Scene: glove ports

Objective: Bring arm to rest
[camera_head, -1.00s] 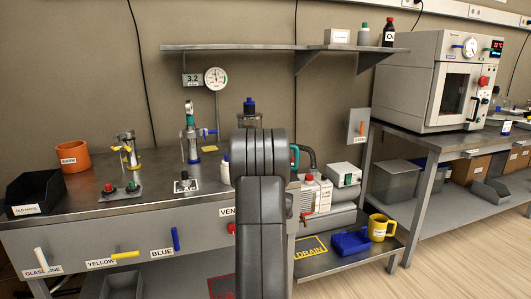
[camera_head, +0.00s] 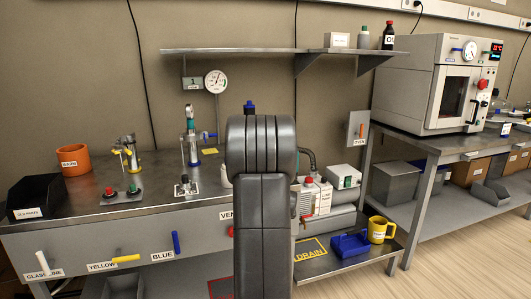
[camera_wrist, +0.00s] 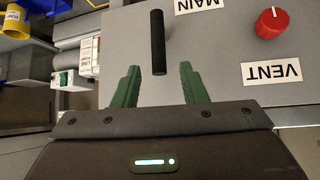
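My arm (camera_head: 263,220) stands upright in the middle of the head view, its rounded joint hiding part of the bench. My gripper (camera_wrist: 160,68) shows in the wrist view with its two green fingers spread and nothing between them that it grips. A black lever handle (camera_wrist: 158,42) on the grey bench front panel lies just ahead of the fingers, under the MAIN label (camera_wrist: 202,4). It seems apart from the fingers. The gripper is hidden behind my arm in the head view.
A red knob (camera_wrist: 271,23) by the VENT label (camera_wrist: 271,72) is right of the fingers. Levers, blue (camera_head: 176,243), yellow (camera_head: 126,258) and white (camera_head: 42,257), jut from the panel. An oven (camera_head: 438,85) stands right. A yellow mug (camera_head: 378,229) sits on the lower shelf.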

